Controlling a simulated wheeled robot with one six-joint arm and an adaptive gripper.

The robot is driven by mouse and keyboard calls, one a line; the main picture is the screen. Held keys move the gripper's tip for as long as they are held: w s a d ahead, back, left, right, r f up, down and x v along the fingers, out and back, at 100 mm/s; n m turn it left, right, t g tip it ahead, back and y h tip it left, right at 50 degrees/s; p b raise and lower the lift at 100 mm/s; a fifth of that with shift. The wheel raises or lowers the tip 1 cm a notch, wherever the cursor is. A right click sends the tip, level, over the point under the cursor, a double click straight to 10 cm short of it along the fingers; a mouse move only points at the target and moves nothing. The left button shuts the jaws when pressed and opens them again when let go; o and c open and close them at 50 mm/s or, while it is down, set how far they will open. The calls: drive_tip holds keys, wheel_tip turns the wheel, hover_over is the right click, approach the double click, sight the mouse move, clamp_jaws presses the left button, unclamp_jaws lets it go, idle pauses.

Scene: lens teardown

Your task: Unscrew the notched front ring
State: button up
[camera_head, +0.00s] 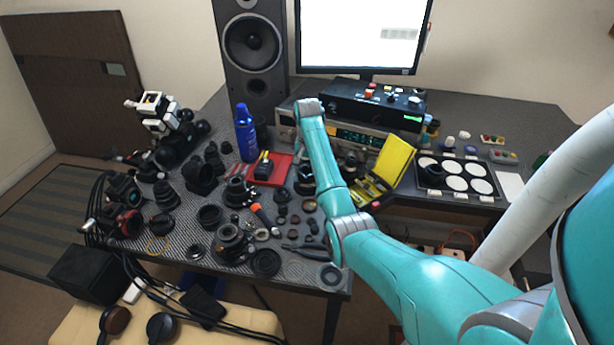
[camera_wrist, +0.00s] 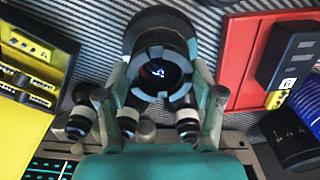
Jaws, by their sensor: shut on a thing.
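The notched front ring (camera_wrist: 155,53) is a grey ring with several notches, near the top middle of the wrist view. It sits at the front of a black lens barrel (camera_wrist: 160,18), which stands on the striped mat. Dark glass with a small bluish reflection shows inside the ring. My gripper (camera_wrist: 161,78) is shut on the ring, with one finger at its left and one at its right. The fingertips are partly hard to make out against the ring.
A red tray (camera_wrist: 240,60) with a black and yellow item lies right of the lens in the wrist view. A yellow case (camera_wrist: 25,120) is at left. In the head view, a blue bottle (camera_head: 245,135), several lens parts and a disc tray (camera_head: 480,197) crowd the table.

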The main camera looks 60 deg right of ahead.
drive_tip(key=shift+r, duration=0.8)
drive_tip(key=shift+r, duration=1.8)
